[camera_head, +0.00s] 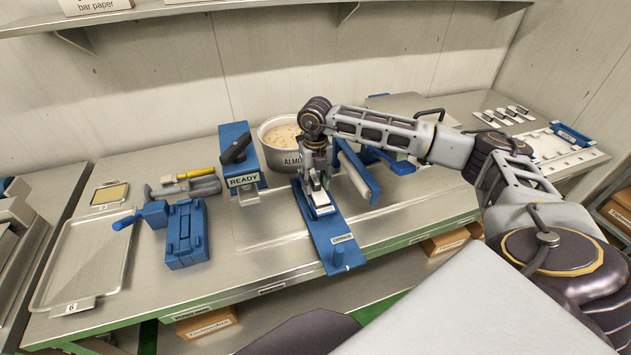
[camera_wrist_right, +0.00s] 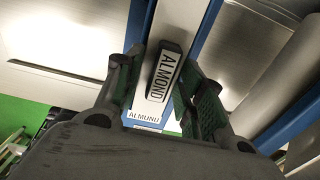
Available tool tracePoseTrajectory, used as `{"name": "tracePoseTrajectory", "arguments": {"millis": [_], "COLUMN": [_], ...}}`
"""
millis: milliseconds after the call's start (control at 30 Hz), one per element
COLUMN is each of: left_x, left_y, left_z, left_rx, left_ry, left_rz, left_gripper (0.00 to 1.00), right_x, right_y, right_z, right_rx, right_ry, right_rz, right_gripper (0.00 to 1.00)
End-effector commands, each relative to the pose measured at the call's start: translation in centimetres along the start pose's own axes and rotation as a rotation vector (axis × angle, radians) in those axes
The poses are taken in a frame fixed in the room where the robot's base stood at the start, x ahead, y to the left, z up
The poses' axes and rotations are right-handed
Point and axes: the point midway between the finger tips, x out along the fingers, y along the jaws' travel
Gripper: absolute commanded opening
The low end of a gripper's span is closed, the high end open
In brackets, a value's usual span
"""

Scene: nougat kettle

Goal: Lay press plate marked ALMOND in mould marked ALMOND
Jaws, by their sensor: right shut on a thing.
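My right gripper (camera_head: 318,186) points down over the long blue mould (camera_head: 327,243), which lies front to back at the middle of the bench. It is shut on the press plate (camera_head: 323,208), a pale plate with a dark grip block. The right wrist view shows the block's ALMOND label (camera_wrist_right: 166,76) between the fingers (camera_wrist_right: 163,95). The plate is lined up along the mould. A second ALMOND label (camera_wrist_right: 144,116) shows just below it. I cannot tell whether the plate touches the mould floor. My left gripper is not in view.
A white rack (camera_head: 549,150) stands right.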

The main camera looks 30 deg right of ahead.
Motion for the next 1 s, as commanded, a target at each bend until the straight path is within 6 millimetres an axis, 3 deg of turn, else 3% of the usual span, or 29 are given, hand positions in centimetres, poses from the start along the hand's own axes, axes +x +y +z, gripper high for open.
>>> {"name": "tracePoseTrajectory", "arguments": {"millis": [1000], "left_x": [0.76], "left_y": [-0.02], "left_z": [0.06], "left_rx": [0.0], "left_ry": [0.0], "left_rz": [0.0], "left_gripper": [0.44], "right_x": [0.79], "right_y": [0.01], "right_z": [-0.01], "right_rx": [0.0], "right_ry": [0.0], "right_rz": [0.0], "right_gripper": [0.14]}}
